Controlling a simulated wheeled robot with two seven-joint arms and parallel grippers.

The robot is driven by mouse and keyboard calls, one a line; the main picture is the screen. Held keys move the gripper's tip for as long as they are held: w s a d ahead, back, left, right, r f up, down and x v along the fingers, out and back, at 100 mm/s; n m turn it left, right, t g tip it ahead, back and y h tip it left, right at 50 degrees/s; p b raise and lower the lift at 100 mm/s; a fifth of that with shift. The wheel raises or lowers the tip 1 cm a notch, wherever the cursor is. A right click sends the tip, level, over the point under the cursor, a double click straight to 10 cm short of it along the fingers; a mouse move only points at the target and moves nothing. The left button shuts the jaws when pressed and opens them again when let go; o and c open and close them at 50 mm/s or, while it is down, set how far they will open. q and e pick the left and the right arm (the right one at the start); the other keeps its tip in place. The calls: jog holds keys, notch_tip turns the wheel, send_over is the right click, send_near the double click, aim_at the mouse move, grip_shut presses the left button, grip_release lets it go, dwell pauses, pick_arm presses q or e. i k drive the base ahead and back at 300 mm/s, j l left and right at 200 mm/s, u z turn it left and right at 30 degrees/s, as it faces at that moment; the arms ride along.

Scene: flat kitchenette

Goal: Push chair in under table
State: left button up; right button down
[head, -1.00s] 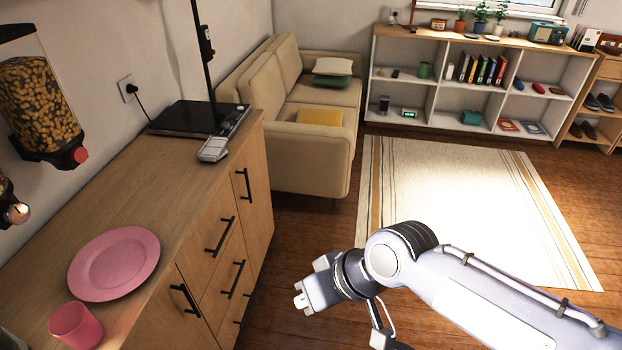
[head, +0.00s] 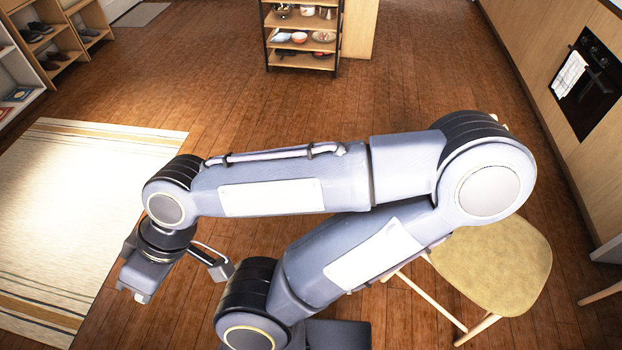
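A chair (head: 505,265) with a rounded olive-yellow seat and pale wooden legs stands at the lower right of the head view. The elbow of my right arm hides part of it, including most of its back. No table can be clearly made out. My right gripper (head: 134,294) hangs at the lower left over the edge of the rug, far from the chair. Its fingers are too small and turned away to tell open from shut. My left gripper is out of view.
A striped rug (head: 70,215) lies at the left, with a shoe rack (head: 60,45) beyond it. A shelf with dishes (head: 302,38) stands at the back. Cabinets with an oven (head: 590,85) line the right. The wooden floor between is clear.

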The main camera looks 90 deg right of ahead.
aim_at(503, 266)
jog(key=z, duration=4.35)
